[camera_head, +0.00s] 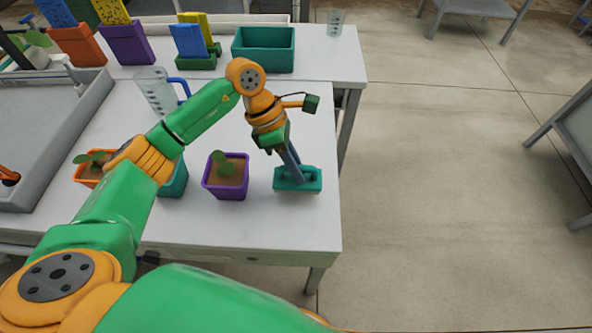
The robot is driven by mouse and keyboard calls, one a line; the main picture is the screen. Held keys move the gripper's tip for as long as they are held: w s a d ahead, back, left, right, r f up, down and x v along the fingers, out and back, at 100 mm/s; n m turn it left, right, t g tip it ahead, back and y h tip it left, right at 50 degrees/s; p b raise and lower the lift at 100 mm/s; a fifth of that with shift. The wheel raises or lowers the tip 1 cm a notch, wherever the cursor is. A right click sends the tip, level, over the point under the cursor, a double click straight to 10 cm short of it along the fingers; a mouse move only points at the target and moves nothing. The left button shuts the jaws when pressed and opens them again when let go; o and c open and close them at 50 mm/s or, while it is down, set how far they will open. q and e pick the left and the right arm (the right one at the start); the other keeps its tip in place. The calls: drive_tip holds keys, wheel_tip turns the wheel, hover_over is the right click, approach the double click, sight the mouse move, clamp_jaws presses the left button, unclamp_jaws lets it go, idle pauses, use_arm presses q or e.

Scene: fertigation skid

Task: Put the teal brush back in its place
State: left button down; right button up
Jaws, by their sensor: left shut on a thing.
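The teal brush (300,183) is near the right edge of the white table (250,228), its bristle side down. My left gripper (291,168) reaches down from above and is shut on the brush. I cannot tell whether the brush touches the table or hangs just over it. The fingers hide part of the brush's top. My right gripper is out of view. I cannot tell which spot is the brush's place.
A purple pot (226,192) with a seedling stands just left of the brush. A teal pot (175,184), an orange pot (88,174) and a clear jug (155,92) are farther left. A teal bin (263,68) is behind. The table front is clear.

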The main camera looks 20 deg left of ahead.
use_arm(q)
wheel_tip(320, 180, down, 2)
drive_tip(key=shift+f+p, duration=0.25)
drive_tip(key=shift+p, duration=0.1)
drive_tip(key=shift+f+b, duration=0.35)
drive_tip(key=c, duration=0.8)
unclamp_jaws()
drive_tip(key=shift+s+r, duration=0.1)
drive_tip(key=shift+r, duration=0.05)
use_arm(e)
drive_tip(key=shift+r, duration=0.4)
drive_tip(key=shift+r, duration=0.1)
use_arm(q)
drive_tip(key=shift+a+r, duration=0.15)
drive_tip(key=shift+r, duration=0.15)
drive_tip(key=b+v, duration=0.1)
drive_tip(key=v, duration=1)
drive_tip(key=shift+a+r, duration=0.15)
drive_tip(key=shift+r, duration=0.15)
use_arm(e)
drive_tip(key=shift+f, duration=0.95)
